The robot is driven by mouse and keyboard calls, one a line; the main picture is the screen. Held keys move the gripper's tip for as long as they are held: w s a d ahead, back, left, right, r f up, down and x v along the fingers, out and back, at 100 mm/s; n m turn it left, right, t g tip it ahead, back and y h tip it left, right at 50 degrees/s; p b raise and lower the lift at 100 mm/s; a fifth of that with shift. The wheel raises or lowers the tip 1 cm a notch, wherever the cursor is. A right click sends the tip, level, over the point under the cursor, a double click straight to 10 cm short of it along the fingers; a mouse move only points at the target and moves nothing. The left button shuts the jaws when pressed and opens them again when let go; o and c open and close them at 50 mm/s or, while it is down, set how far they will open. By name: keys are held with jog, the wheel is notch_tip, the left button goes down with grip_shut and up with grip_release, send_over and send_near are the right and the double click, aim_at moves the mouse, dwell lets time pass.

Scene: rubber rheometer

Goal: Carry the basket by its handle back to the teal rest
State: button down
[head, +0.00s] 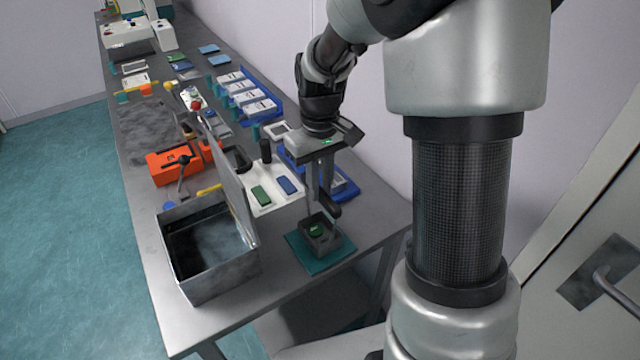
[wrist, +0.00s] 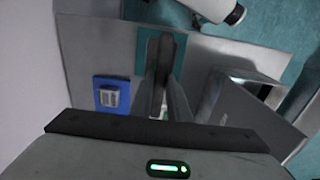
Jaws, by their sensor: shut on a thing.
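The small dark basket (head: 334,240) is over the teal rest (head: 304,262) at the near right corner of the bench, with a green item (head: 316,231) inside it. It looks upright. I cannot tell whether its base touches the rest or hangs just above it. Its black handle (head: 330,207) rises to my gripper (head: 322,200), which points down and is shut on it. In the wrist view my gripper (wrist: 162,108) hides most of the basket, and the teal rest (wrist: 123,64) shows beside the fingers.
An open metal box (head: 222,284) with a raised lid stands left of the rest. A white tray (head: 262,208) with green and blue blocks lies behind. A blue tray (head: 350,192) is close behind the basket. The bench's front edge is near.

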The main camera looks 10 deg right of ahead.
jog(key=shift+f+b, duration=0.3)
jog(key=shift+f, duration=0.15)
dwell(0.3)
jog(key=c, duration=1.6)
grip_release()
jog(key=shift+r, duration=0.1)
notch_tip(320, 180, up, 17)
jog(key=shift+r+p, duration=0.15)
jog(key=shift+p, duration=0.35)
jog(key=s+m+t, duration=0.1)
jog(key=s+t, duration=0.1)
jog(key=s, duration=0.4)
jog(key=s+r+m+t+p, duration=0.1)
jog(key=s, duration=0.5)
jog(key=s+m+t, duration=0.1)
jog(key=s+t, duration=0.1)
jog(key=s, duration=0.4)
jog(key=shift+s+r+m+t+p, duration=0.2)
jog(key=shift+r+m+t+p, duration=0.1)
